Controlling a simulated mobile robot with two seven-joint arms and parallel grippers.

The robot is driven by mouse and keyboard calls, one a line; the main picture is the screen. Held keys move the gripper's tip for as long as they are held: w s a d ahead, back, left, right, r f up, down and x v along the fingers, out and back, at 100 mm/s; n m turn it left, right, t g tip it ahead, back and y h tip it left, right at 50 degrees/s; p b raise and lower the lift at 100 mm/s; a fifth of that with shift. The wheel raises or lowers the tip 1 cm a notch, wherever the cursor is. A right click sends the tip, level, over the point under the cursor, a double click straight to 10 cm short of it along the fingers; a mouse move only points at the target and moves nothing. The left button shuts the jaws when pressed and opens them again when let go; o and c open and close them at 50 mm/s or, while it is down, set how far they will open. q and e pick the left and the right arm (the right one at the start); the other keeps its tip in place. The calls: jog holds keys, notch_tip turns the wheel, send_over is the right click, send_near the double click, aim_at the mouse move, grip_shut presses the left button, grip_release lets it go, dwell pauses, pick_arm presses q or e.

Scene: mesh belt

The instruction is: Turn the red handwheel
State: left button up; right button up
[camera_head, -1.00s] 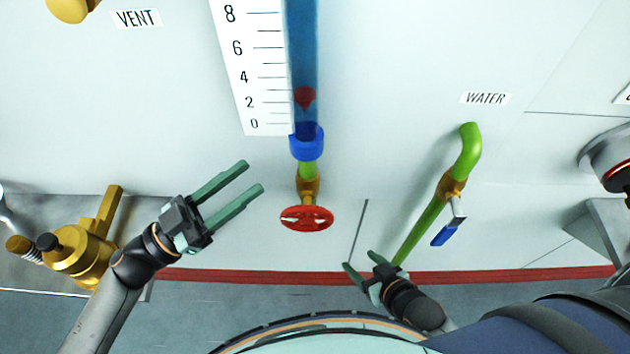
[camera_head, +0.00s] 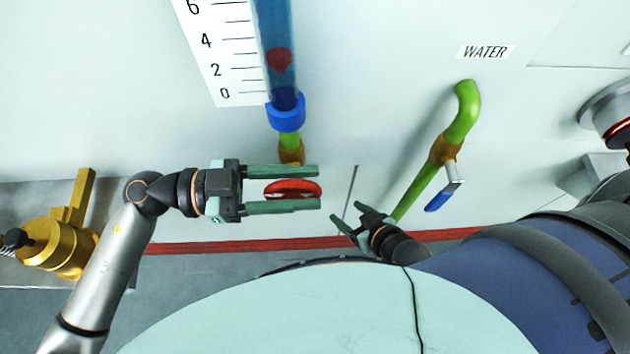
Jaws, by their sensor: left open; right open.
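The red handwheel (camera_head: 291,186) sits below the brass valve fitting (camera_head: 291,151) at the foot of the blue flow tube. My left gripper (camera_head: 319,188) is open and level, pointing right. One finger passes above the wheel and the other below it, so the wheel shows between them. Small gaps show between the wheel and the fingers; whether they touch in depth I cannot tell. My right gripper (camera_head: 350,218) is open and empty, right of the wheel and lower, near the foot of the green pipe.
The green water pipe (camera_head: 465,112) with a blue-handled lever (camera_head: 440,199) stands to the right. A brass valve (camera_head: 62,246) is at the left. The blue tube (camera_head: 275,55) and its white scale (camera_head: 219,50) rise above the wheel. A red stripe (camera_head: 210,248) runs along the wall's bottom.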

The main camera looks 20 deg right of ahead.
pick_arm(q)
jog(key=shift+x, duration=1.2)
grip_shut()
